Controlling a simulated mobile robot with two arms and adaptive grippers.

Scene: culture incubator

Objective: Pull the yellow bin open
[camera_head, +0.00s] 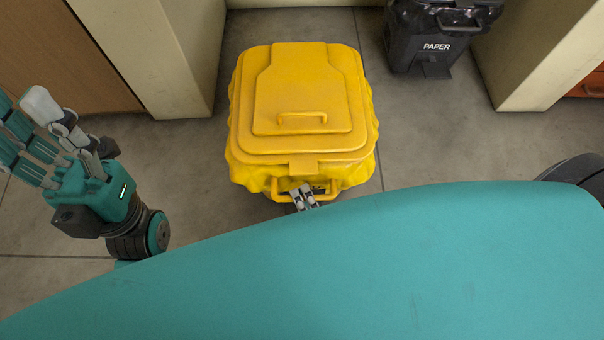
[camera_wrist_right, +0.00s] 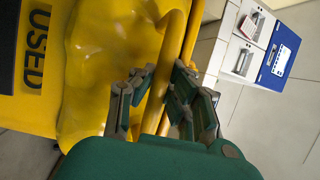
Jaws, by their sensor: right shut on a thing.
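The yellow bin (camera_head: 312,90) stands upright on the floor in the middle of the head view. Its lid is down, with a small handle (camera_head: 302,117) on top. A yellow front handle bar (camera_head: 283,187) runs along its near side and also shows in the right wrist view (camera_wrist_right: 174,45). My right gripper (camera_head: 304,198) is shut on this front bar, with its fingers on both sides of the bar in the right wrist view (camera_wrist_right: 164,80). My left gripper (camera_head: 30,115) is raised at the left, fingers spread, empty and away from the bin.
A black paper bin (camera_head: 436,45) stands at the back right, apart from the yellow bin. Beige wall pillars (camera_head: 160,60) flank the recess behind. The grey floor (camera_head: 440,130) is clear on both sides. My teal body hides the floor in front.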

